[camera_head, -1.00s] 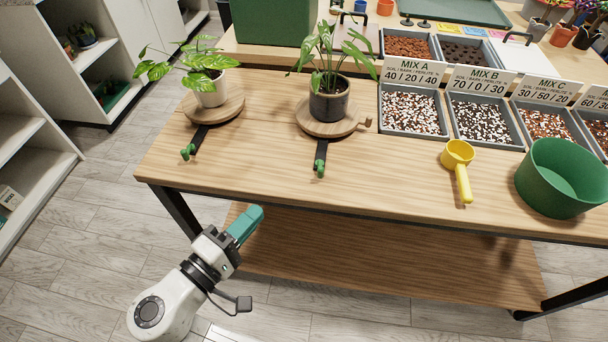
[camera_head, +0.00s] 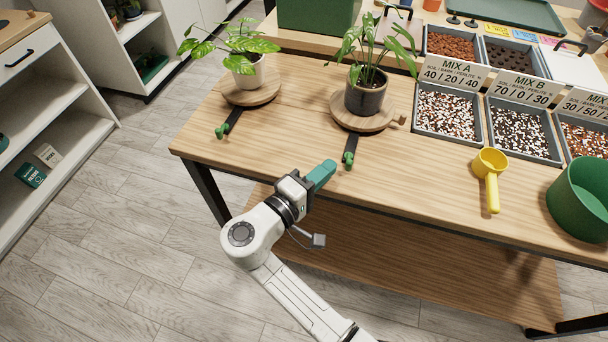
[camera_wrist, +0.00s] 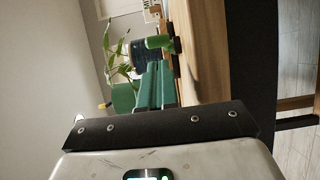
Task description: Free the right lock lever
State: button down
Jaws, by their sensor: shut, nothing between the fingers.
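The right lock lever (camera_head: 349,157) is a dark bar with a green knob at its front end. It juts toward the table's front edge from under the right round wooden turntable (camera_head: 340,113), which bears a dark pot (camera_head: 365,92) with a leafy plant. My gripper (camera_head: 328,168), with teal fingers, is shut and empty just left of and in front of the knob, apart from it in the head view. In the wrist view the green knob (camera_wrist: 158,42) shows just beyond the teal fingertips (camera_wrist: 158,68). The gap between them cannot be told exactly.
A left turntable (camera_head: 250,97) bears a white-potted plant, with its own green-knobbed lever (camera_head: 222,131). A yellow scoop (camera_head: 490,175), a green tub (camera_head: 582,200) and soil-mix trays (camera_head: 447,135) stand to the right. The tabletop between the right lever and scoop is clear.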

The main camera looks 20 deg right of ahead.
aim_at(358, 185)
jog(key=shift+s+d, duration=0.25)
jog(key=shift+d, duration=0.5)
jog(key=shift+s+d+n+t+y+p, duration=0.2)
jog(key=shift+n+t+y+p, duration=0.15)
jog(key=shift+n+t, duration=0.15)
jog(key=shift+s+d+n+t+y+p, duration=0.1)
jog(key=shift+s+n+t+y+p, duration=0.1)
jog(key=shift+n+t+y+p, duration=0.3)
jog(key=shift+s+d+n+t+y, duration=0.35)
jog(key=shift+n+t, duration=0.15)
jog(key=shift+t, duration=0.3)
jog(key=d+n+t+y, duration=0.1)
jog(key=y, duration=0.1)
jog(key=s+n+t+y, duration=0.1)
jog(key=n+t, duration=0.1)
jog(key=shift+d+f+y, duration=0.1)
jog(key=shift+d+y, duration=0.3)
jog(key=shift+s+d+b, duration=0.25)
jog(key=shift+d+b, duration=0.7)
jog(key=shift+b, duration=0.1)
jog(key=shift+w+d+b, duration=0.1)
jog(key=shift+d+b, duration=0.75)
jog(key=shift+d, duration=0.25)
jog(key=shift+a, duration=0.1)
